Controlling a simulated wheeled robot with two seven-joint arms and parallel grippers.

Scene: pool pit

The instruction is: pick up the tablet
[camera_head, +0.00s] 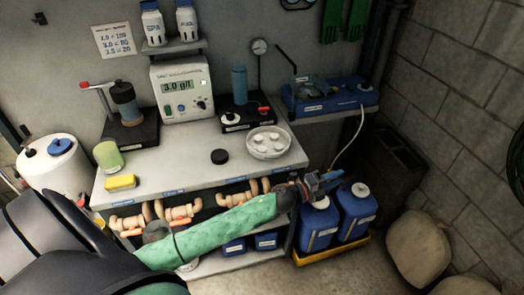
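Several round white tablets (266,138) lie in a shallow, pale round dish (269,154) on the right part of the grey bench top. My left arm, in a green sleeve, reaches across the front of the bench from the lower left. My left gripper (332,181) is past the bench's right front corner, to the right of and nearer than the dish, and apart from it. It shows small and dark against blue jugs, so I cannot tell whether its fingers are open or shut. I see nothing clearly held in it. My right gripper is not in view.
On the bench (190,164) are a black puck (220,156), a yellow sponge (121,182), a greenish cup (108,156) and a meter (183,90). Blue jugs (355,210) stand in a yellow tray (334,250) below my gripper. A blue device (330,98) sits on a shelf behind.

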